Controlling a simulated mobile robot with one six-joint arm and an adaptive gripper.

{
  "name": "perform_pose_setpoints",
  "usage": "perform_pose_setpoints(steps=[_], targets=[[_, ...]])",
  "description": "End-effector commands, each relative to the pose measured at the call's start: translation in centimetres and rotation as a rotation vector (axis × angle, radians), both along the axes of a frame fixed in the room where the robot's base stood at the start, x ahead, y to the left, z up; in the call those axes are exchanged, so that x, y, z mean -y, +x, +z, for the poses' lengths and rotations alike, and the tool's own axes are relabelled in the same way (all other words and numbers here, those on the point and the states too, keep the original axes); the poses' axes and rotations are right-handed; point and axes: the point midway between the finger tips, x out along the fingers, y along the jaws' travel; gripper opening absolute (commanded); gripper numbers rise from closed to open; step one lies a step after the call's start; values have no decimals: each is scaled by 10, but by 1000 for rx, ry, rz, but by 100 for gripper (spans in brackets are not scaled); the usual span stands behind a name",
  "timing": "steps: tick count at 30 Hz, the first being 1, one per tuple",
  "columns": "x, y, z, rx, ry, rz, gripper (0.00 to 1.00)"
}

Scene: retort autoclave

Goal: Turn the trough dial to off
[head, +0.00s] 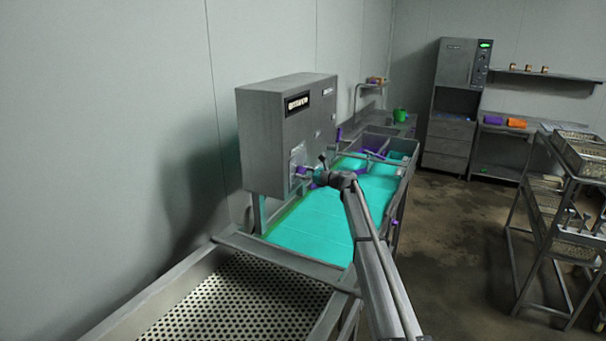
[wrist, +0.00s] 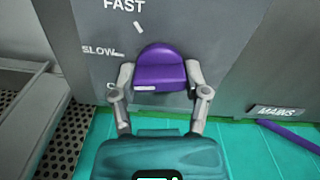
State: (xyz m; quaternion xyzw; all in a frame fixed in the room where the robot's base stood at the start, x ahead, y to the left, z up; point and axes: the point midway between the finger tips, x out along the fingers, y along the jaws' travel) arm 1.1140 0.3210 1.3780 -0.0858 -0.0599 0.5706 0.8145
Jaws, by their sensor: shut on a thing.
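The purple trough dial (wrist: 160,68) sits on the grey panel of the control box (head: 262,140), beside printed FAST and SLOW labels with white tick marks. A short white mark shows on the left of the dial's near face. My gripper (wrist: 160,80) has one finger on each side of the dial and is shut on it. No OFF label shows; the panel below the dial is hidden by the dial and my gripper. In the head view the dial (head: 302,171) is small, with my gripper right up against it.
The turquoise trough (head: 315,225) runs below the box. A MAINS label (wrist: 278,112) and a purple bar (wrist: 290,136) are right of the dial. A perforated tray (head: 235,300) is in front. A rack trolley (head: 560,200) stands right, with open floor between.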

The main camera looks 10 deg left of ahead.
Motion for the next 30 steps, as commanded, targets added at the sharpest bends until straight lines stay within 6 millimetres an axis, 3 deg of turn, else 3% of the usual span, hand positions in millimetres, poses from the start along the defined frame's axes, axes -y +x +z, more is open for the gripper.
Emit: perform_pose_setpoints(steps=[15, 30], targets=[[-2, 2, 1, 414, -146, 0, 12], [-2, 2, 2, 557, -198, 0, 12]])
